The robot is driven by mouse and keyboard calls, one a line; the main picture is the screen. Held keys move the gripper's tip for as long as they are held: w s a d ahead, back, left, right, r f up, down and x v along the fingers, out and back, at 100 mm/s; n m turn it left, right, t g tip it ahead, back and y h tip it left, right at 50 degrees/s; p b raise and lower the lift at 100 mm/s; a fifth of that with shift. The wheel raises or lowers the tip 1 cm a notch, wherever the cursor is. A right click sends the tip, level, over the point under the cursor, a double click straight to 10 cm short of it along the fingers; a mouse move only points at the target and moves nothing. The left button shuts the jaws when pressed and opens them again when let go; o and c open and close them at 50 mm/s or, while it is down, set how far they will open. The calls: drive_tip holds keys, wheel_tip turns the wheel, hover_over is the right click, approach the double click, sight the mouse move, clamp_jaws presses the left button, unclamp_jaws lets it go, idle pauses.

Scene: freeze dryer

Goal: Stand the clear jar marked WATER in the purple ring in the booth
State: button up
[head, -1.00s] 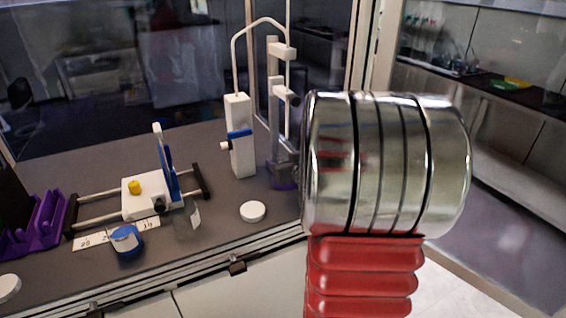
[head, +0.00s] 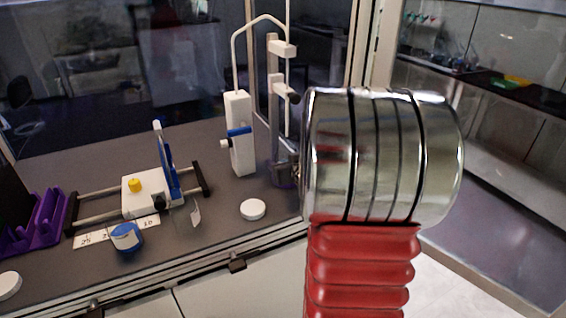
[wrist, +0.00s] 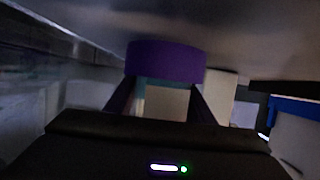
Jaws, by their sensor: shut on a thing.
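My gripper (wrist: 160,98) is shut on a pale, see-through thing (wrist: 166,103) with a teal edge, apparently the clear jar; no WATER mark is readable. The purple ring (wrist: 166,61) is right at the fingertips in the wrist view and overlaps the jar's end. I cannot tell whether the jar is seated in it. In the head view the purple ring (head: 281,177) shows dimly at the foot of the grey stand, beside my arm. My silver and red arm hides the gripper there.
A white pump-like device (head: 240,134) with a blue band stands left of the ring. A white lid (head: 252,209) lies in front. Farther left are a blue-lidded jar (head: 126,237), a clear labelled vessel (head: 187,214), a white slide carriage (head: 140,203) and a purple rack (head: 40,222).

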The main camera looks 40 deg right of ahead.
drive_tip(key=shift+s+a+f, duration=0.15)
drive_tip(key=shift+s+f, duration=0.05)
drive_tip(key=shift+f, duration=0.5)
drive_tip(key=o, duration=1.4)
drive_tip(key=shift+f, duration=0.1)
drive_tip(key=shift+s+a+r, duration=0.1)
drive_tip(key=shift+s+r, duration=0.2)
drive_tip(key=shift+r, duration=0.2)
drive_tip(key=v, duration=1.3)
drive_tip(key=shift+w+r, duration=0.1)
drive_tip(key=shift+r, duration=0.1)
